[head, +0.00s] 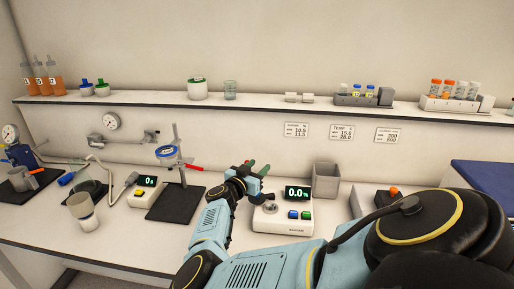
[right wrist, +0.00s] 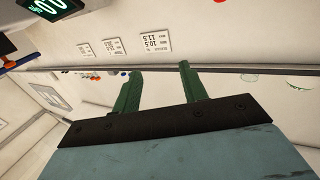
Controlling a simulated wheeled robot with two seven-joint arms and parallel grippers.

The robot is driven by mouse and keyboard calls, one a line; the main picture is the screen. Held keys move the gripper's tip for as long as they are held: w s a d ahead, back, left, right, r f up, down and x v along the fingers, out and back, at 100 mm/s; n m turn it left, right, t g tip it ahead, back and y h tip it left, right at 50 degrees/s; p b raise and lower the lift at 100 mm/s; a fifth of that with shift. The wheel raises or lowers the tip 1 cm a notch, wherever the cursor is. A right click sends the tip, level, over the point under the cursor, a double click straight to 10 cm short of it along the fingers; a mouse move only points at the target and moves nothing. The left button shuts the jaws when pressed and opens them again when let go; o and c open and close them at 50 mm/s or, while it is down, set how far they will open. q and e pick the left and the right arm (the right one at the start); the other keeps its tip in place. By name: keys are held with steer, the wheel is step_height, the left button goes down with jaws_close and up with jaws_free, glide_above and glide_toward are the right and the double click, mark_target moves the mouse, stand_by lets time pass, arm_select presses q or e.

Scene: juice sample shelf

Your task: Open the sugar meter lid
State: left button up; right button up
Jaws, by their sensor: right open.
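My left gripper is not in view.
A grey open bin (head: 326,180) stands just behind and right of the meter. A stand on a black plate (head: 176,203) is to the left. A shelf (head: 260,102) with bottles and vial racks runs behind. My right arm covers the front right bench.

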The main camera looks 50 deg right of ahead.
steer(key=shift+r, duration=0.35)
